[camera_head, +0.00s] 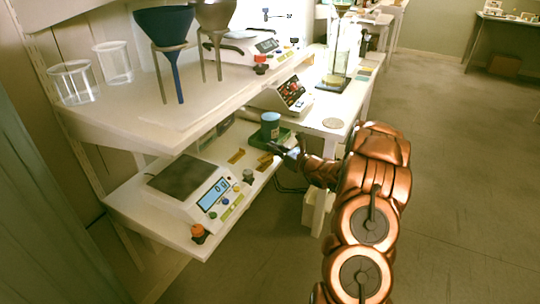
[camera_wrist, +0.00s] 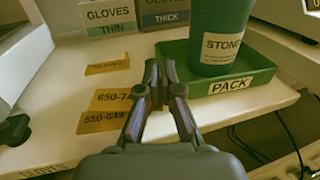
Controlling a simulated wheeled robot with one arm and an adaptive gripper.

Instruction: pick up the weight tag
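Three yellow-orange tags lie flat on the white lower shelf, left of my fingers in the wrist view. The near weight tag reads about 550-649 (camera_wrist: 103,123). The weight tag behind it starts with 650 (camera_wrist: 108,99); its right end is close to my left finger. A third, smaller tag (camera_wrist: 107,67) lies farther back, its print too small to read. In the head view, yellow tags (camera_head: 236,156) show left of my gripper (camera_head: 282,149). My gripper (camera_wrist: 161,72) is open with a narrow gap, empty, and points toward the back of the shelf.
A green tray (camera_wrist: 228,88) marked PACK holds a green canister (camera_wrist: 218,40), right of my fingers. Glove boxes (camera_wrist: 108,17) stand behind. A scale (camera_head: 180,177) is on the shelf's left, and the upper shelf (camera_head: 150,125) overhangs. The floor at right is clear.

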